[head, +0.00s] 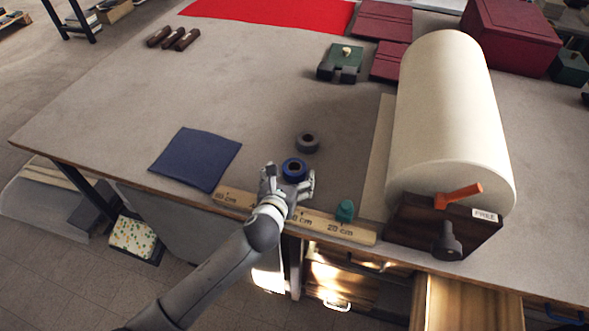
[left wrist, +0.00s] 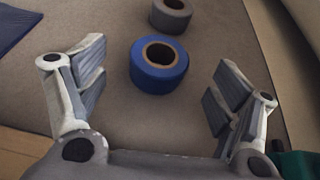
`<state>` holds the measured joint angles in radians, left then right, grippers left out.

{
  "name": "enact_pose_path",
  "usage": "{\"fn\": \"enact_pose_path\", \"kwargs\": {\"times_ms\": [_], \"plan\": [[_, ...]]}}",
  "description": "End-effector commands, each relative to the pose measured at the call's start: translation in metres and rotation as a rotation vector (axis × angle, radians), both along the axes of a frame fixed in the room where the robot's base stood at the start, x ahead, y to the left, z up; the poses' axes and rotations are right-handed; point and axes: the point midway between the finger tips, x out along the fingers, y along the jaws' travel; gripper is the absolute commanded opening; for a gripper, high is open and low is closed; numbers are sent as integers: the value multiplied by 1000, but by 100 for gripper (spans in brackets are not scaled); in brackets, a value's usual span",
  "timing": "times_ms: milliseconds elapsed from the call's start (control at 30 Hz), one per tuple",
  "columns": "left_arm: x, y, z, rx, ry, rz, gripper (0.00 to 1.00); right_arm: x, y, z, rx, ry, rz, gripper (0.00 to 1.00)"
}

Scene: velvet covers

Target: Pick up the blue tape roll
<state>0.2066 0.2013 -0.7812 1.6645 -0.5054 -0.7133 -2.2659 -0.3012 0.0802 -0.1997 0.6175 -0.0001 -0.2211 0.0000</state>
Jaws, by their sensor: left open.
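The blue tape roll (head: 294,169) lies flat on the table near its front edge. In the left wrist view the blue tape roll (left wrist: 159,74) sits beyond and between my spread fingers, apart from both. My left gripper (head: 287,182) is open and empty, right at the near side of the roll; its open fingers also show in the left wrist view (left wrist: 158,88). A grey tape roll (head: 307,142) lies just behind the blue one and also shows in the left wrist view (left wrist: 171,15). My right gripper is not in view.
A wooden ruler (head: 330,228) runs along the front edge under my left arm. A green object (head: 345,211) stands on it. A large cream roll (head: 447,120) on a dark stand is at right. A blue cloth square (head: 195,159) lies at left. The table's middle is clear.

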Motion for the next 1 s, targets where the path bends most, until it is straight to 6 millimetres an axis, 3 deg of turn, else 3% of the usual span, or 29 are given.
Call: {"fn": "enact_pose_path", "kwargs": {"times_ms": [100,333,700,1000], "plan": [[13,-4,-5,-2,1,1,86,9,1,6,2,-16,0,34],[34,-9,-15,-1,0,1,86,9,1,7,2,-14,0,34],[38,-11,-17,0,0,-1,84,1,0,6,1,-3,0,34],[38,-10,-18,0,0,-1,46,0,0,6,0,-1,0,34]]}}
